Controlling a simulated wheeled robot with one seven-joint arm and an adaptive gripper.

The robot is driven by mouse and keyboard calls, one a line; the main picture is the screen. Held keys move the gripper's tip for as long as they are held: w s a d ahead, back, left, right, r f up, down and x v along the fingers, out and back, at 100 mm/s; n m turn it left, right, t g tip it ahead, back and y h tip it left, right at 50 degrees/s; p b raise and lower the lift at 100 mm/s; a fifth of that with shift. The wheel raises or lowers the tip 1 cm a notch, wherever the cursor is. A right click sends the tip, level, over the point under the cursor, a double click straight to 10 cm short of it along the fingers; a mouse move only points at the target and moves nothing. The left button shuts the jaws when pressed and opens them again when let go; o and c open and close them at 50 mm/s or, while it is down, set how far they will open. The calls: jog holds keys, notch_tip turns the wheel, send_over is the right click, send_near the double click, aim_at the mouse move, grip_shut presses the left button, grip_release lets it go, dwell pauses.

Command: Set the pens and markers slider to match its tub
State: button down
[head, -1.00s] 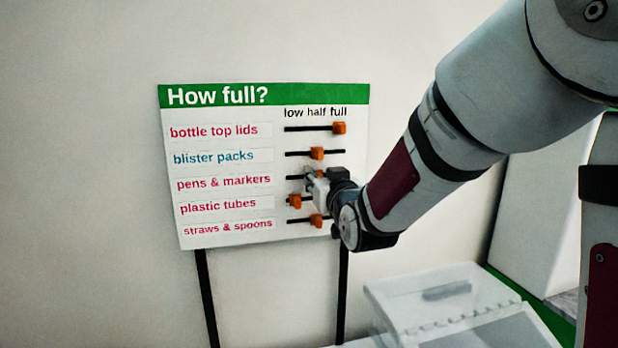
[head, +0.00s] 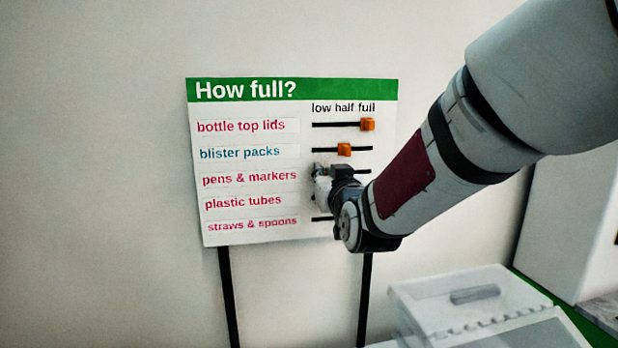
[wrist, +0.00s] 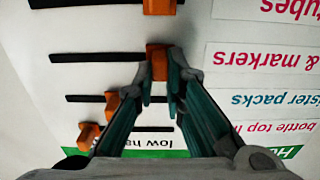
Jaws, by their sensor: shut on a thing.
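The "How full?" board (head: 250,150) stands against the wall, with a row of sliders under low, half and full. The orange pens and markers slider (wrist: 157,62) sits at the low end of its track in the wrist view, beside its label. My gripper (wrist: 160,85) is shut on it, with a fingertip on each side. In the head view my gripper (head: 319,178) covers this slider and most of its track. The slider for plastic tubes (wrist: 160,6) sits at a similar position, at its low end. The pens and markers tub cannot be identified.
The blister packs slider (head: 344,149) is at half and the bottle top lids slider (head: 367,124) is at full. My arm hides the straws and spoons slider. A clear lidded container (head: 470,300) stands at the lower right, its contents unclear.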

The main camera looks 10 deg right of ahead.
jog(key=shift+a, duration=0.25)
jog(key=c, duration=1.6)
grip_release()
jog(key=shift+c, duration=0.2)
jog(key=s, duration=0.7)
jog(key=shift+s, duration=0.25)
jog(key=s+d+f+g, duration=0.1)
jog(key=s+f+g, duration=0.2)
jog(key=s, duration=0.6)
jog(key=s+d+f+g, duration=0.1)
jog(key=s+f+g, duration=0.2)
jog(key=s, duration=0.6)
jog(key=s+d+f+g, duration=0.1)
jog(key=s+f+g, duration=0.3)
jog(key=s, duration=0.5)
jog(key=g, duration=0.2)
jog(key=shift+s+g, duration=0.3)
